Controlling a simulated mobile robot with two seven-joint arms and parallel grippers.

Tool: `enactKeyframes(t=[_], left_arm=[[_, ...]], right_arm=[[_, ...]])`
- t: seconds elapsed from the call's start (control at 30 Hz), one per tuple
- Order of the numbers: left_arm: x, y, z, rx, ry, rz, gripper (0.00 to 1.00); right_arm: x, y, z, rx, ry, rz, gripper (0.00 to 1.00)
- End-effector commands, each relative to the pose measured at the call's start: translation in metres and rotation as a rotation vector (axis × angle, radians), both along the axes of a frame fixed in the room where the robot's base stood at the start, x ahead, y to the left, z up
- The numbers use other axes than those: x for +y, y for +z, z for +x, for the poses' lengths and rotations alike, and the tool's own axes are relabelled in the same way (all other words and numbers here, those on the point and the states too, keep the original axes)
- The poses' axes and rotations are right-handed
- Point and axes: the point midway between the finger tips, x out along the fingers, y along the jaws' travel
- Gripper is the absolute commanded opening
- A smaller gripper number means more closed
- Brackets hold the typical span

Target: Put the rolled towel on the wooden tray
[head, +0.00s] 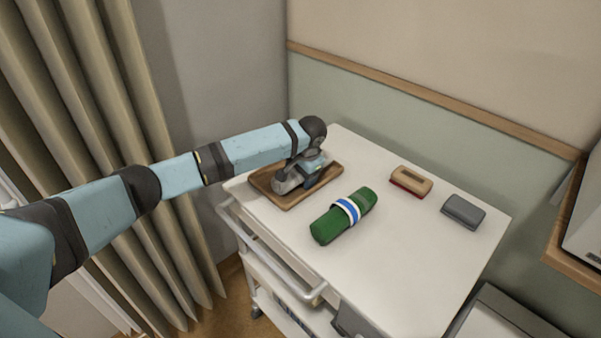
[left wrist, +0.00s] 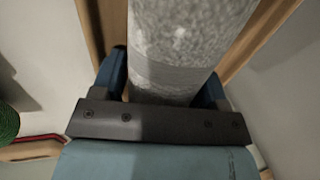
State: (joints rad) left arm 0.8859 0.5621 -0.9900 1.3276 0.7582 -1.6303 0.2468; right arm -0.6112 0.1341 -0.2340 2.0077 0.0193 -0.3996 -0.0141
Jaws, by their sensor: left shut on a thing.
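The rolled towel, a grey speckled roll (left wrist: 175,35), lies between the blue fingers of my left gripper (left wrist: 168,88), which is shut on it. In the head view the grey roll (head: 284,186) and my left gripper (head: 308,178) are over the wooden tray (head: 289,206), at the left of the white trolley top. The tray's wooden edges also show on both sides of the roll in the left wrist view (left wrist: 266,35). The arm and gripper hide part of the roll and tray. I cannot tell whether the roll touches the tray. My right gripper is out of view.
A green roll with a blue and white band (head: 343,216) lies close to the tray's right. A tan and red brush-like block (head: 411,181) and a grey case (head: 463,211) lie further right. The trolley top (head: 400,265) is clear at the front right. A wall stands behind.

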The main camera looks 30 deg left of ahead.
Motion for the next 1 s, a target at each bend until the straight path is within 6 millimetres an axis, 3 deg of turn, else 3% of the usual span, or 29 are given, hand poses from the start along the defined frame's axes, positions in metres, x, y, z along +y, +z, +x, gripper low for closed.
enactKeyframes(t=[0.3,0.33,0.4,0.47,0.8,0.87,1.0], left_arm=[[-0.001,-0.017,-0.005,0.015,-0.003,0.002,0.42],[-0.001,-0.018,-0.005,0.016,-0.002,0.003,0.74],[-0.001,-0.018,-0.005,0.016,-0.003,0.003,0.89],[-0.002,-0.019,-0.005,0.017,-0.003,0.002,0.93],[-0.003,-0.014,-0.005,0.015,-0.005,0.001,0.93],[-0.002,-0.008,-0.005,0.015,-0.005,0.001,0.93],[-0.009,0.025,-0.006,0.013,-0.005,-0.002,0.93]], right_arm=[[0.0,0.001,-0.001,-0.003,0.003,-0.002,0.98],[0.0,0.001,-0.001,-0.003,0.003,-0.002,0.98],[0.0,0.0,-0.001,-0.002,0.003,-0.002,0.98],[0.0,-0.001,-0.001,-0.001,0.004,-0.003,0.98],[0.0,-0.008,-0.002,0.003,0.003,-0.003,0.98],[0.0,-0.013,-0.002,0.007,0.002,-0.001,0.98],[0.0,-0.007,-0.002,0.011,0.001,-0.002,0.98]])
